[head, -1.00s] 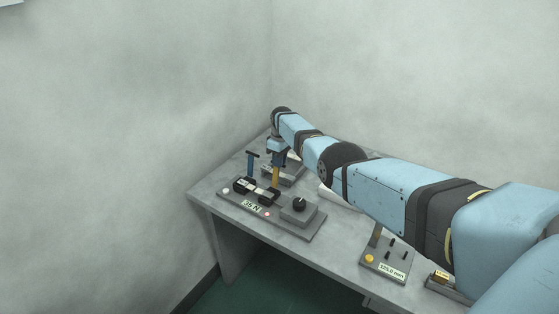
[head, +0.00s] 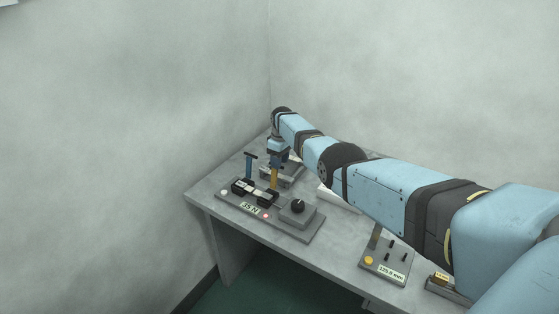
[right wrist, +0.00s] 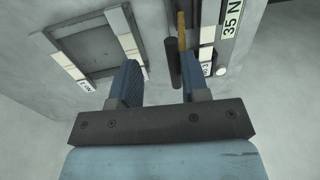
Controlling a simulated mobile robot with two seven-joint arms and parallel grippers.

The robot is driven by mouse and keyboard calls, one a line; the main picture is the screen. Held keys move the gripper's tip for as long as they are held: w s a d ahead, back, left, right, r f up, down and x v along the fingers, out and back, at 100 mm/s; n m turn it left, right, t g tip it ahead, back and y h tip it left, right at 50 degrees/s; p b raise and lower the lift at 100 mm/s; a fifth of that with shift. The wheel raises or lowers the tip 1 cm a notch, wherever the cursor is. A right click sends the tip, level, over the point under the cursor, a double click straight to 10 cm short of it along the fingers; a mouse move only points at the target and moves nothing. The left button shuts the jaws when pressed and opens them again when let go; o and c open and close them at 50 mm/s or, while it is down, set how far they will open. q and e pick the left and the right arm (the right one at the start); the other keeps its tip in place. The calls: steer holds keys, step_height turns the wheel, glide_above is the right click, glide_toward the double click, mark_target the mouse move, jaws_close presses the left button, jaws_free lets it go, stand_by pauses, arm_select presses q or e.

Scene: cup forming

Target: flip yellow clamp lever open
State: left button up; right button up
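The yellow clamp lever (head: 274,178) stands up from a grey fixture (head: 312,233) on the table's left part. In the right wrist view the lever (right wrist: 181,32) shows as a yellow bar with a dark cylindrical handle (right wrist: 172,62) beside it. My right gripper (head: 277,158) is above and behind the lever, partly hidden by its own wrist. In the right wrist view the blue fingers (right wrist: 158,63) are apart, with the dark handle between them, close to the right finger; contact cannot be told. My left gripper is out of view.
A blue lever with a black T-handle (head: 250,165) stands left of the yellow one. A black knob (head: 298,206) sits on the fixture's right. A grey frame (right wrist: 88,48) lies left in the wrist view.

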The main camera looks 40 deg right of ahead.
steer(key=shift+s+d+f, duration=0.1)
step_height(320, 180, up, 14)
steer(key=d+p, duration=0.1)
steer(key=shift+w, duration=0.3)
steer(key=shift+f, duration=0.1)
stand_by(0.4)
